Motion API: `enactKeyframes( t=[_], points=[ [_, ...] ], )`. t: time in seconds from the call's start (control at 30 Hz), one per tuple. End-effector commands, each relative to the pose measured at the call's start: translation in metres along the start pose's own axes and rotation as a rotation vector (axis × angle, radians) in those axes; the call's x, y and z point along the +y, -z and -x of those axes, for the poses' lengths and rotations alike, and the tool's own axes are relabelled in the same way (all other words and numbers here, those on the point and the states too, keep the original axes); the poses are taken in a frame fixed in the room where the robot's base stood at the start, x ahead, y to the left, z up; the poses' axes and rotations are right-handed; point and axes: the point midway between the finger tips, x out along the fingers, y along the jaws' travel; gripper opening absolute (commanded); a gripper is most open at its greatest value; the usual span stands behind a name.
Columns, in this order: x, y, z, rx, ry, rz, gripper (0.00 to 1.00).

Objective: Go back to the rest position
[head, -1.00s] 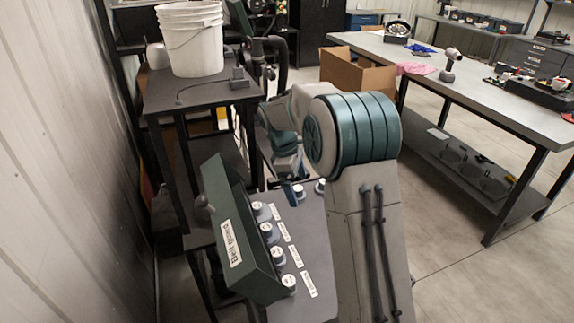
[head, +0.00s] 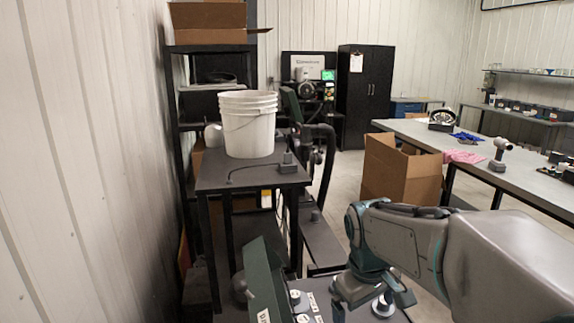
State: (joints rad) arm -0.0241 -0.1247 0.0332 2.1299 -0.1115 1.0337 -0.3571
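My gripper (head: 371,301) hangs from my arm at the lower middle of the head view, pointing down above the dark table with the knobs. Its two teal-tipped fingers appear spread apart, and I see nothing held between them. A grey knob with a white top (head: 383,305) shows just below it; I cannot tell whether they touch. The green belt guard panel (head: 265,285) stands tilted to the left of my gripper, its label mostly cut off by the bottom edge. Beside it are small grey knobs (head: 298,298) and white labels.
A white bucket (head: 248,130) stands on a dark table behind the panel. An open cardboard box (head: 400,170) is on the floor beyond my arm. A long workbench (head: 470,165) runs along the right. A white wall (head: 90,160) is close on the left.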

Motion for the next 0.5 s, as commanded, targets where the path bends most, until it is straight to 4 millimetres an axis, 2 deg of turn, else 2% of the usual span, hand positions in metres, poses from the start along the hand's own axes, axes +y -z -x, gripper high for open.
enactKeyframes(
  t=[0.03, 0.3, 0.5],
  points=[
    [-0.005, -0.013, 0.003, 0.020, 0.001, -0.047, 1.00],
    [-0.034, -0.071, 0.002, 0.113, 0.028, -0.303, 1.00],
    [-0.050, -0.098, -0.005, 0.158, 0.049, -0.434, 1.00]
  ],
)
